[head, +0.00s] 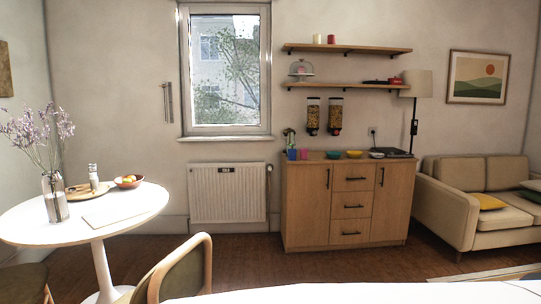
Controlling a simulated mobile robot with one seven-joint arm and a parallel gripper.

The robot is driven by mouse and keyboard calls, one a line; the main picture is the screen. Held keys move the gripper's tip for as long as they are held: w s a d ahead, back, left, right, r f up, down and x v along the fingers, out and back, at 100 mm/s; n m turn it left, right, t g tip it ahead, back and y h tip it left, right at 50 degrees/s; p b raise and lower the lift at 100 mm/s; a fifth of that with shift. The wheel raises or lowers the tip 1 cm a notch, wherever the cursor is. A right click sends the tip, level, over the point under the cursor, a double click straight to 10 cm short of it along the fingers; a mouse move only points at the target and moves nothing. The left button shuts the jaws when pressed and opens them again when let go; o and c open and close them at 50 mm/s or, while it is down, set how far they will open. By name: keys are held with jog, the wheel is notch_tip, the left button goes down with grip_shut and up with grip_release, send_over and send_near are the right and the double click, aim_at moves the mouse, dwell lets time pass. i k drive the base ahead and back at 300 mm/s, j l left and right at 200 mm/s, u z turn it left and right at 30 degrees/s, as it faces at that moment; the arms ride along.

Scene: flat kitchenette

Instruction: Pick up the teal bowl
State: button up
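The teal bowl (333,155) sits on top of the wooden cabinet (345,203) against the far wall. It is small and far off in the head view. A yellow bowl (354,154) stands just to its right. My gripper is not in view.
Coloured cups (303,154) stand left of the bowl, and a grey dish (376,155) lies to the right. A round white table (120,213), a chair (183,270) and a sofa (465,212) flank the room. A white surface (370,294) crosses the bottom. Wooden floor (250,260) shows before the cabinet.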

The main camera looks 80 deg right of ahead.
aim_at(334, 156)
jog(key=z, duration=3.2)
